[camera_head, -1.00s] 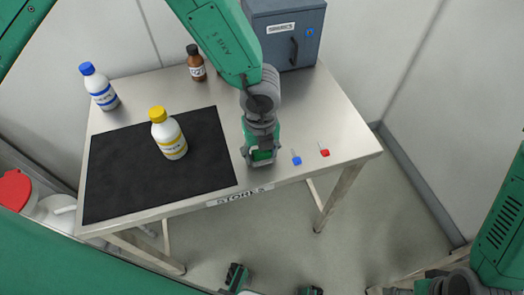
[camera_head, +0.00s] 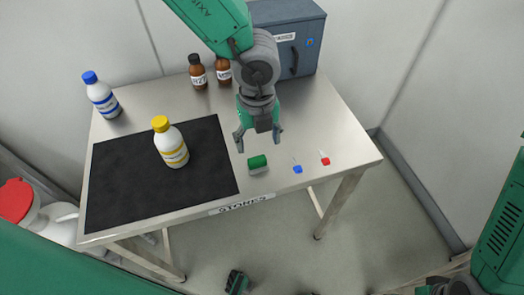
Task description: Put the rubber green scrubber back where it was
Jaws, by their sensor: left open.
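The green scrubber (camera_head: 257,164) lies on the bare metal table, just right of the black mat (camera_head: 120,190) and near the table's front edge. My left gripper (camera_head: 258,142) is above and just behind it, with its fingers spread and nothing between them. The scrubber appears clear of the fingers. Part of my right arm shows at the lower right edge; its fingertips cannot be made out there.
A yellow-capped bottle (camera_head: 171,145) stands on the mat. A blue-capped bottle (camera_head: 101,96) and two brown bottles (camera_head: 198,73) stand behind. A grey cabinet (camera_head: 292,40) is at the back right. Small blue (camera_head: 297,169) and red (camera_head: 325,160) items lie right of the scrubber.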

